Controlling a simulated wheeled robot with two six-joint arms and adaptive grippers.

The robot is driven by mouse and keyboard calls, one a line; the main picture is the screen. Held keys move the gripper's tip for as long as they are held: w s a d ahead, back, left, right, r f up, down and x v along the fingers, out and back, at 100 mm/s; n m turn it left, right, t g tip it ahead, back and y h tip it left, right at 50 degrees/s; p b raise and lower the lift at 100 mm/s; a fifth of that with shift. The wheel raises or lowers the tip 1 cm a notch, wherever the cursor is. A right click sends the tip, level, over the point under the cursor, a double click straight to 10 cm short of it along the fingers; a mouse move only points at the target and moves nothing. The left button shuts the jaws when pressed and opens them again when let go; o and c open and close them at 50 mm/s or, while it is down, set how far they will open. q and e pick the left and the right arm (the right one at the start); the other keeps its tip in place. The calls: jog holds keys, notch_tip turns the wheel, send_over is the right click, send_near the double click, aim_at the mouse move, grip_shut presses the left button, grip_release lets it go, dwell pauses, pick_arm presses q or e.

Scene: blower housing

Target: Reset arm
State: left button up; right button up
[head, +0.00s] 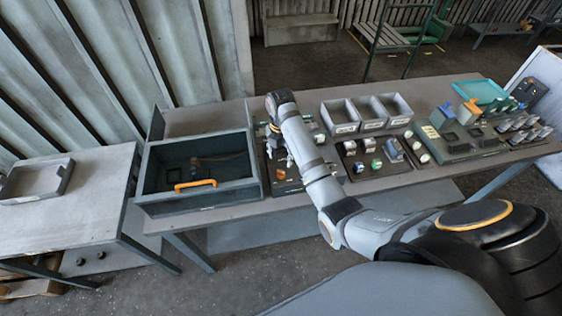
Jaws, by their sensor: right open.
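My right arm reaches in from the lower right over the long workbench (230,207). My right gripper (277,152) is at the arm's far end, over a dark board (283,186) with small parts, just right of the dark open box. It is small and partly covered by my own arm links. It is open, and I see nothing held in it. My left arm and left gripper are not in view.
The dark open box (160,166) with an orange handle (196,184) stands left of my gripper. Grey bins (340,117), parts boards and a green tray (480,91) fill the bench's right side. A side table (75,218) holds a grey tray (35,182).

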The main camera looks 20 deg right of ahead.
dwell(0.4)
jog(key=s+m, duration=0.1)
jog(key=s+f+m, duration=0.2)
jog(key=shift+s+d+f, duration=0.1)
jog(key=shift+d+f, duration=0.15)
jog(key=shift+d, duration=0.05)
jog(key=s+r+m+t, duration=0.2)
jog(key=s+m+t, duration=0.2)
jog(key=s+m, duration=1.6)
notch_tip(320, 180, down, 32)
jog(key=s+d+f+g+h+b, duration=0.1)
jog(key=d+g+b, duration=0.15)
jog(key=b, duration=0.45)
jog(key=s+d+f+m+b, duration=0.1)
jog(key=s+f+b, duration=0.5)
jog(key=s+f, duration=1.3)
notch_tip(320, 180, down, 4)
jog(key=shift+d+r, duration=0.2)
jog(key=shift+d, duration=0.1)
